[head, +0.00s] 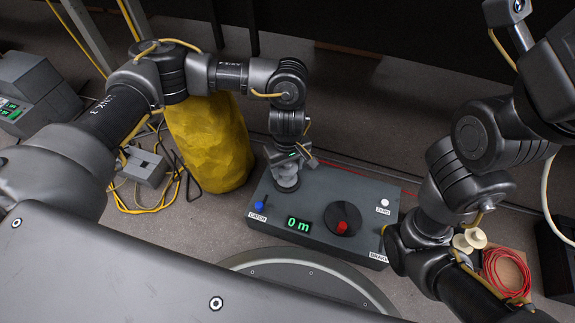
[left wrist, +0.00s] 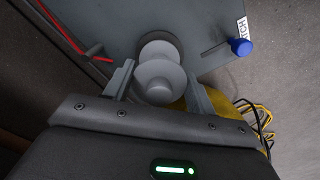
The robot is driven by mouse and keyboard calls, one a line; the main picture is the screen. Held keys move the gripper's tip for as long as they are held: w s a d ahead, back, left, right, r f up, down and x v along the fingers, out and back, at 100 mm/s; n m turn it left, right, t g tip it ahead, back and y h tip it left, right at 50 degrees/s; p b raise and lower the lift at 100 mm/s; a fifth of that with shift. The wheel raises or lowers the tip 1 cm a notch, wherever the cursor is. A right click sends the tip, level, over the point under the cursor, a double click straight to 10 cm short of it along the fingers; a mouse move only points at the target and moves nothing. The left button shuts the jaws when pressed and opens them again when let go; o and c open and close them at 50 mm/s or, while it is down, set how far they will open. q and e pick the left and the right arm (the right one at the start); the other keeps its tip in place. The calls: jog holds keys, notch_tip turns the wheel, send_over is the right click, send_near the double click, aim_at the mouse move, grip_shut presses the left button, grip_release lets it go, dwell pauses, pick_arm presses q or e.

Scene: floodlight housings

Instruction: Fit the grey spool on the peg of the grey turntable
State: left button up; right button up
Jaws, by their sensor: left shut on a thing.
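My left gripper (head: 291,160) is shut on the grey spool (head: 287,180) above the back left part of a grey control box (head: 268,199). In the left wrist view the spool (left wrist: 157,82) sits between the two fingers of the left gripper (left wrist: 160,74), with one round flange nearer the camera and another round shape behind it against the box top. The grey turntable and its peg cannot be made out apart from the spool, so I cannot tell whether the spool touches the peg. My right gripper is out of view; only the right arm shows.
The box carries a blue knob (head: 259,206), a green "0 m" display (head: 298,224), a red knob (head: 342,226) on a dark disc and a white knob (head: 385,203). A yellow sack (head: 210,145) stands behind left. A red cable coil (head: 505,272) lies at right.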

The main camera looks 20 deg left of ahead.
pick_arm(q)
jog(key=shift+f+b, duration=0.5)
jog(key=shift+f, duration=0.1)
jog(key=o, duration=1.1)
jog(key=shift+r, duration=0.1)
jog(key=shift+r+p, duration=2.7)
jog(key=shift+r, duration=0.85)
jog(key=shift+f, duration=0.1)
